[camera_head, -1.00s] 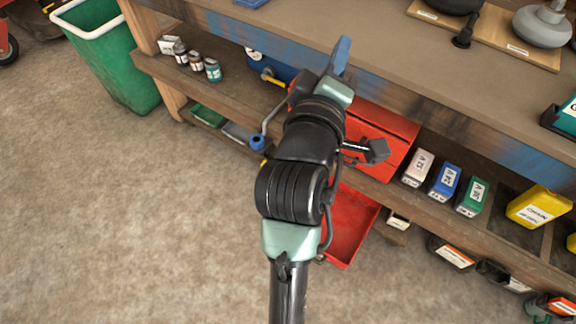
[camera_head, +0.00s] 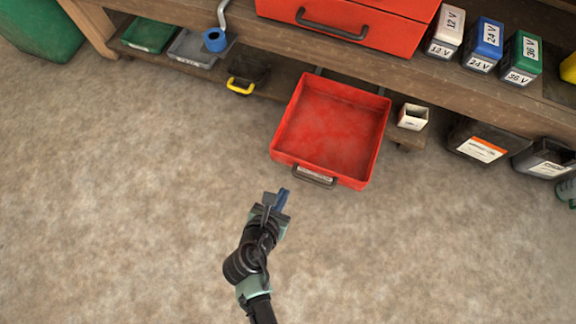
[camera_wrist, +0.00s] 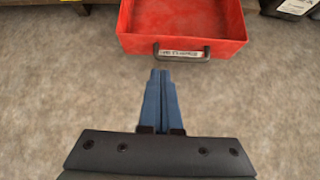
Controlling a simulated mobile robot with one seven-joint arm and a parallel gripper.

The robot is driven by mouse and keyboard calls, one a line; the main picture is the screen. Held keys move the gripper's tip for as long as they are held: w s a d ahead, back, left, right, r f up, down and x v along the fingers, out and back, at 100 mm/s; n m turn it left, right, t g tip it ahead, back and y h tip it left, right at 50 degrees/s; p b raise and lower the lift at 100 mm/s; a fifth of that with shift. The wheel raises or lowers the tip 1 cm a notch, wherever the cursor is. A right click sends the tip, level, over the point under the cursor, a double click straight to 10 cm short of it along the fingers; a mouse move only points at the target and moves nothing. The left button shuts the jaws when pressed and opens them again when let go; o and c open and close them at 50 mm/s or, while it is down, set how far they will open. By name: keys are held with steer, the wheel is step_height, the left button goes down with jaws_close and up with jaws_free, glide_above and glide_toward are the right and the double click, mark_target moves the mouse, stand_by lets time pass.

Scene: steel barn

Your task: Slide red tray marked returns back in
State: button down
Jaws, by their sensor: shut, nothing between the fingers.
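The red tray (camera_head: 330,128) is pulled out from under the bench's lower shelf, over the floor, and looks empty. Its front carries a dark handle (camera_head: 314,178) and a white label too small to read. The tray also shows at the top of the wrist view (camera_wrist: 182,20), with its handle (camera_wrist: 181,54) ahead of the fingers. My gripper (camera_head: 283,193) is in front of the tray, a little left of the handle in the head view, apart from it. Its blue fingers (camera_wrist: 161,76) are shut and empty.
A red drawer unit (camera_head: 345,25) stands on the shelf above the tray. Left of the tray are a yellow-handled dark box (camera_head: 248,78), a grey tray (camera_head: 192,48) and a green tray (camera_head: 148,36). A white box (camera_head: 412,116) is close on its right. Floor in front is clear.

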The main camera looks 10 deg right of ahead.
mark_target(301, 163)
steer(key=b+x, duration=0.2)
steer(key=x, duration=0.1)
steer(key=f+b+x, duration=0.1)
steer(key=b+x, duration=0.2)
steer(key=x, duration=0.1)
steer(key=s+b+x, duration=0.1)
steer(key=b+x, duration=0.1)
steer(key=x, duration=0.2)
steer(key=shift+s+a+f+b, duration=0.1)
steer(key=shift+s+a+b, duration=0.05)
steer(key=shift+b, duration=0.2)
steer(key=w, duration=0.1)
steer(key=w+d+b, duration=0.2)
steer(key=shift+w+r, duration=0.1)
steer(key=shift+r, duration=0.2)
steer(key=shift+r, duration=0.1)
